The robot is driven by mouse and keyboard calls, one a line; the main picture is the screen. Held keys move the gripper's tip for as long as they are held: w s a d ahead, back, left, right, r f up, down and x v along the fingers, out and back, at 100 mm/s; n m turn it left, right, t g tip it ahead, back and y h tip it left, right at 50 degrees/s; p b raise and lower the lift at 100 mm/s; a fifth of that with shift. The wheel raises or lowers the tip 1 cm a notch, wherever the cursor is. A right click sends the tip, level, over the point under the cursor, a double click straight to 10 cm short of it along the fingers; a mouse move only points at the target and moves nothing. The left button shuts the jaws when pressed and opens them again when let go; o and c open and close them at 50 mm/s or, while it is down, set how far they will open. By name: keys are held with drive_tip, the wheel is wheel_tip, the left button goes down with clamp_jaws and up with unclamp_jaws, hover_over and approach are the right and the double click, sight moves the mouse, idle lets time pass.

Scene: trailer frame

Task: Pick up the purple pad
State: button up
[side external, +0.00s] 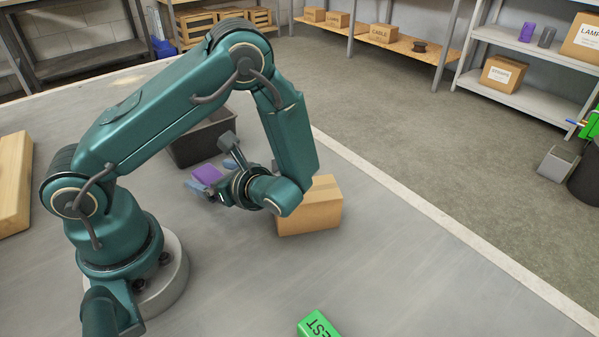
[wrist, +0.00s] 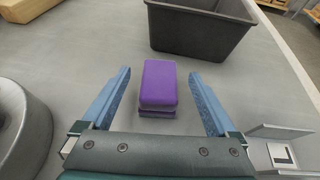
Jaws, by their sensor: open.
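In the side external view the purple pad (side external: 207,174) shows partly beside my gripper (side external: 203,188). My gripper (wrist: 158,92) is open and empty in the wrist view, with a finger on each side of the pad and a gap on both sides. I cannot tell how high the fingertips are above the floor.
A dark grey bin (wrist: 200,27) stands just beyond the pad. A cardboard box (side external: 310,208) stands close to my wrist on the right. A green block (side external: 318,325) lies at the front, and a wooden block (side external: 14,182) lies at the left.

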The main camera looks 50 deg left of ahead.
sight(210, 175)
drive_tip(key=shift+f+x, duration=0.2)
drive_tip(key=shift+x, duration=1.35)
drive_tip(key=c, duration=1.4)
drive_tip(key=shift+c, duration=0.2)
drive_tip(key=shift+r, duration=0.1)
